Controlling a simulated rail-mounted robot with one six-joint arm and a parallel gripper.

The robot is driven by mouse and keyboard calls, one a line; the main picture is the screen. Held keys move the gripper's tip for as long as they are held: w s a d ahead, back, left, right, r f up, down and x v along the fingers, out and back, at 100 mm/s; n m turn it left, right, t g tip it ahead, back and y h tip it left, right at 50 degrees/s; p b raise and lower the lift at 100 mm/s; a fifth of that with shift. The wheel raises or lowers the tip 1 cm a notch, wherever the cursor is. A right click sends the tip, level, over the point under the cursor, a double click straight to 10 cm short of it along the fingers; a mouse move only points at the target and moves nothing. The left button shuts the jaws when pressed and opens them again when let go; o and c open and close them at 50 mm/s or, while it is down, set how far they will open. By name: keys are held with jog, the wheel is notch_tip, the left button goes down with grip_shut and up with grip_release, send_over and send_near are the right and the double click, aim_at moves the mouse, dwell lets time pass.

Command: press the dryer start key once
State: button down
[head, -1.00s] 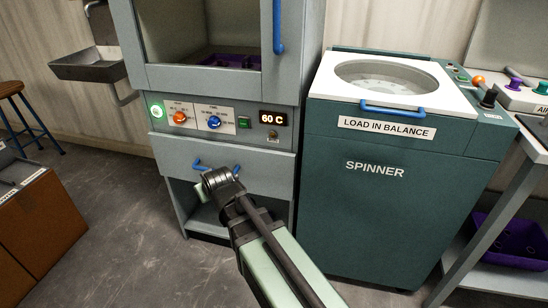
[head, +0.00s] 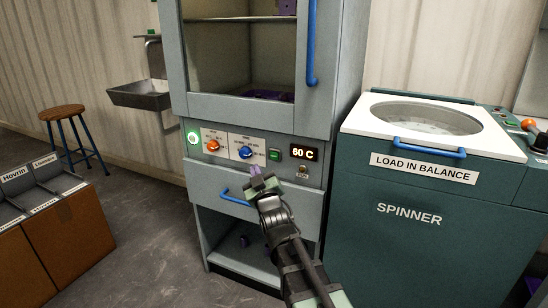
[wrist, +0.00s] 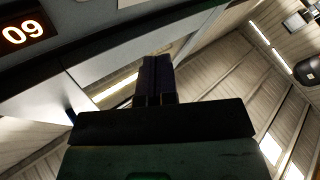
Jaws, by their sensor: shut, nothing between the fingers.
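The dryer (head: 335,130) is a grey cabinet with a glass door and a control panel (head: 225,138). I cannot read which one is marked start. My gripper (head: 262,173) is shut and empty, its fingertips appearing just below the blue knob and green key, apart from the key. In the wrist view the closed fingers (wrist: 155,80) point toward the cabinet; the display (wrist: 22,32) shows upside down.
A blue drawer handle (head: 232,200) sticks out below the panel, left of my gripper. A small switch (head: 302,171) sits under the display. The teal spinner (head: 425,220) stands at the right. A stool (head: 62,113) and brown bins (head: 60,225) are at the left.

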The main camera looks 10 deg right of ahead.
aim_at(274, 156)
jog(key=shift+w+d, duration=1.3)
jog(key=shift+w, duration=0.25)
jog(key=shift+w+d, duration=1.25)
jog(key=shift+w, duration=0.25)
jog(key=shift+w+d, duration=0.25)
jog(key=shift+w, duration=0.1)
jog(key=shift+w+d, duration=0.25)
jog(key=shift+w, duration=0.05)
jog(key=shift+s, duration=0.1)
dwell(0.5)
jog(key=shift+s+a, duration=0.5)
jog(key=shift+s, duration=0.05)
